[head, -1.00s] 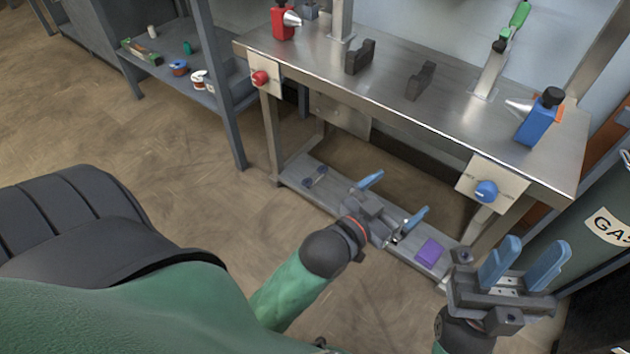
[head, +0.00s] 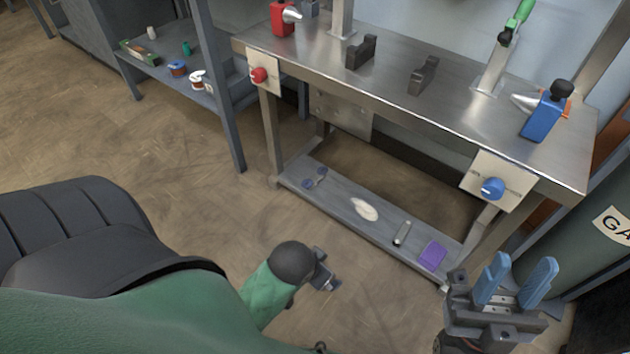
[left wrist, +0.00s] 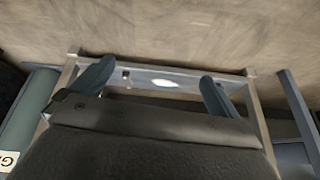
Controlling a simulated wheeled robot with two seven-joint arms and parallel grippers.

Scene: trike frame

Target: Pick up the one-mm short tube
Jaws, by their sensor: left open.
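A short grey metal tube (head: 402,233) lies on the low shelf (head: 335,203) under the steel bench, between a pale patch and a purple block. I cannot read its size or wall thickness. A small grey thing (left wrist: 127,77) on the shelf in the left wrist view may be the same tube. My right gripper (head: 525,262) is open and empty at the lower right.
The purple block (head: 432,254), the pale patch (head: 364,209) and small bluish pieces (head: 315,178) are on the low shelf. The bench top (head: 310,53) and its legs overhang it. A gas cylinder (head: 570,235) stands at right. The floor before the shelf is clear.

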